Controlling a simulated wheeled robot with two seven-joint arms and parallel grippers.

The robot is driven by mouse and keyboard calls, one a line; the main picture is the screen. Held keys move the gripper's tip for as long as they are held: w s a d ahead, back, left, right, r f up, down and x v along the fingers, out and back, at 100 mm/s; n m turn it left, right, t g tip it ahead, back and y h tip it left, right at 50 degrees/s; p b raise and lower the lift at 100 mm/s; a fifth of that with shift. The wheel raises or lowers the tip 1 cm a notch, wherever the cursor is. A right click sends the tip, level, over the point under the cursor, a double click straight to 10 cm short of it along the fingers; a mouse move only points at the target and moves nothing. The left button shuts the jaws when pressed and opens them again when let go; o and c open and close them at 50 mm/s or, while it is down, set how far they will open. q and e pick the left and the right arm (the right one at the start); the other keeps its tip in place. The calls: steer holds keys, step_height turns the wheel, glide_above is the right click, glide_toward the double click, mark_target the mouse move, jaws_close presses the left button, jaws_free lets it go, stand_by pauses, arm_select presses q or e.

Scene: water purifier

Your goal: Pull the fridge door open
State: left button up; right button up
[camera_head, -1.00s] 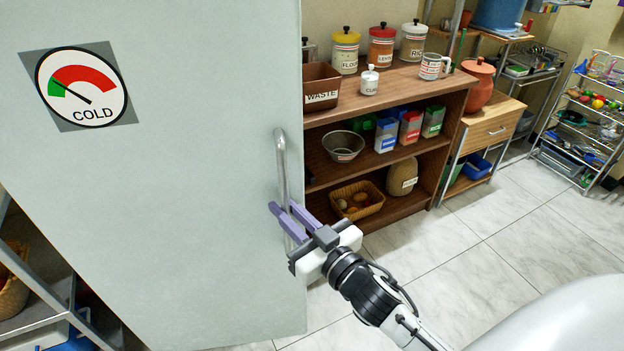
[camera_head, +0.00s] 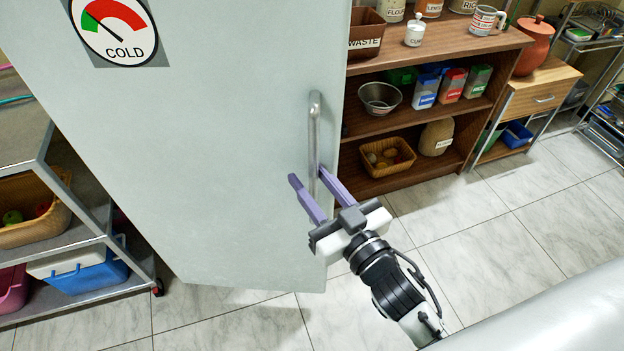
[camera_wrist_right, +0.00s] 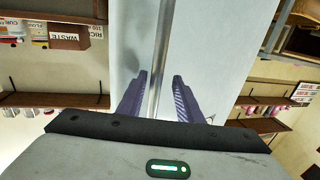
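The fridge door (camera_head: 215,160) is a large pale grey panel with a COLD dial sign (camera_head: 115,28) near its top. Its vertical metal bar handle (camera_head: 314,128) is near the door's right edge. My right gripper (camera_head: 308,176), with purple fingers, is at the handle's lower part. In the right wrist view the handle (camera_wrist_right: 160,60) runs between the two parted fingers (camera_wrist_right: 157,96), with a gap visible on each side. The right gripper is open and not clamped on the bar. My left gripper is not in view.
A wooden shelf (camera_head: 440,65) with jars, boxes and a basket (camera_head: 388,158) stands right of the door. A metal rack (camera_head: 80,235) with baskets and bins stands at the left. Tiled floor (camera_head: 440,260) is clear at the lower right.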

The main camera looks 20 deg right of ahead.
steer(key=s+d+b, duration=0.1)
steer(key=s+d, duration=0.1)
steer(key=s, duration=0.8)
steer(key=shift+c, duration=0.5)
